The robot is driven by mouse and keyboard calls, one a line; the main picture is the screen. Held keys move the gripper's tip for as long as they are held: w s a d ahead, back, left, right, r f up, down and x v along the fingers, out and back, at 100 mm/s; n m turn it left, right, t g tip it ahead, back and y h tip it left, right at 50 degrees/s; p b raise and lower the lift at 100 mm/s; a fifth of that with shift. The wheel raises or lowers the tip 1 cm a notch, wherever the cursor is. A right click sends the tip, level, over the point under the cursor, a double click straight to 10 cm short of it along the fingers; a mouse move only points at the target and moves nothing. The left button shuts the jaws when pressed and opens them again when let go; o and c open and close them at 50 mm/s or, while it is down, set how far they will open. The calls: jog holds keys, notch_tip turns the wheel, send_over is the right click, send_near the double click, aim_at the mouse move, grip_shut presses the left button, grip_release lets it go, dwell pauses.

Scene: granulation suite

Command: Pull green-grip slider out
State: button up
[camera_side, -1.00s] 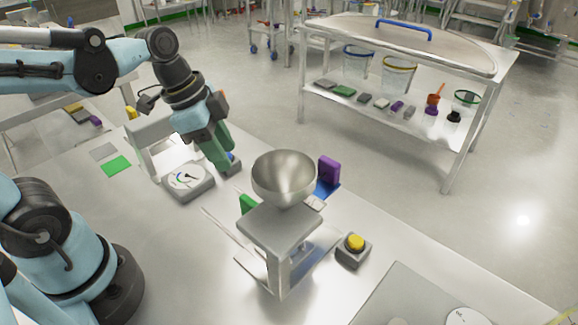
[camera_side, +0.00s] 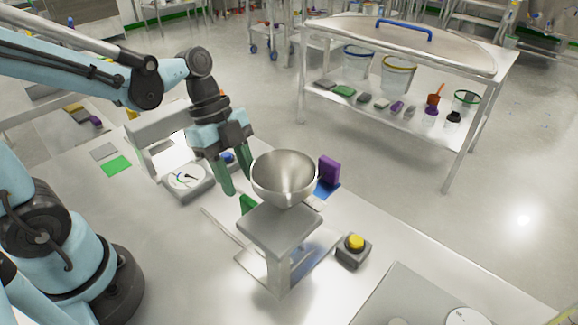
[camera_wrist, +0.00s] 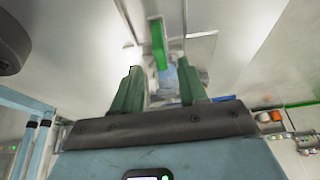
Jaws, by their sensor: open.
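The slider's green grip (camera_side: 248,204) shows as a small upright block at the left of the stand (camera_side: 281,232) that carries the metal funnel bowl (camera_side: 285,178). The slider's body is mostly hidden by the stand. My gripper (camera_side: 238,187) points down with green fingers apart, just above and left of the green grip and beside the bowl. In the wrist view, the green grip (camera_wrist: 159,46) appears ahead of my two spread fingers, in line with the gap between them.
A purple block (camera_side: 329,170) stands right of the bowl. A yellow button (camera_side: 355,244) is right of the stand.

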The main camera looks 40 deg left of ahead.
aim_at(247, 198)
jog(key=shift+x, duration=3.45)
grip_shut()
